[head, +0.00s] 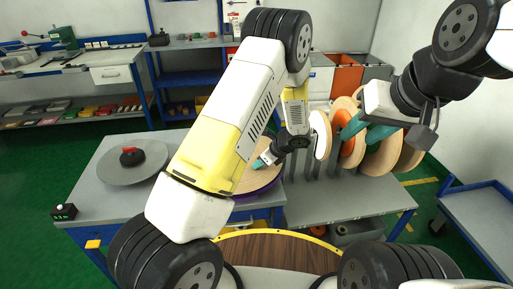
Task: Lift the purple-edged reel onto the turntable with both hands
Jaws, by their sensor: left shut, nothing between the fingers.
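The purple-edged reel (262,184) lies flat on the grey table, with a pale wooden face and a purple rim. My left arm hides its left part. My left gripper (262,162) is shut and empty, its teal tips over the reel's face; I cannot tell if they touch it. The turntable (121,175) is a grey disc at the left of the table, with a black and red hub (131,156) at its middle. My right gripper (361,130) is open, its teal fingers apart in front of the upright reels at the right, away from the purple-edged reel.
Several upright reels (385,158) with wooden faces stand in a rack at the right; one has an orange face (347,150). A small black box (63,212) sits at the table's left corner. A blue cart (480,215) stands at the far right.

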